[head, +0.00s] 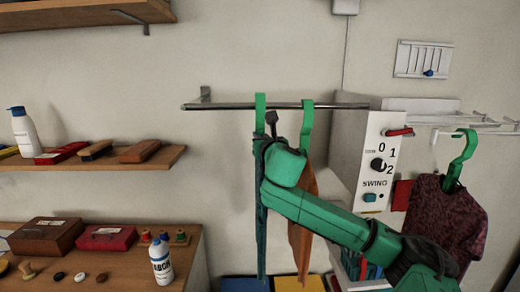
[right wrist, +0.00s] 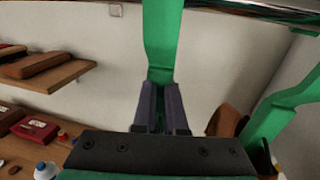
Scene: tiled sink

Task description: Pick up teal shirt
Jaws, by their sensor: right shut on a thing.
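The teal shirt (head: 261,235) hangs edge-on from the rail (head: 230,106) on a green hanger (head: 260,112). Much of the shirt is hidden behind my right arm. My right gripper (right wrist: 162,100) is shut on the neck of a green hanger (right wrist: 162,40), just below the rail. In the head view this hanger is the teal shirt's, and its hook still appears to be over the rail. The shirt itself is not clearly visible in the right wrist view. My left gripper is not in view.
An orange garment (head: 304,225) on another green hanger (head: 307,125) hangs close to the right. A white box with a dial (head: 375,165) stands beyond it. A maroon shirt (head: 448,222) hangs at far right. Shelves (head: 160,158) with bottles and boxes are at left.

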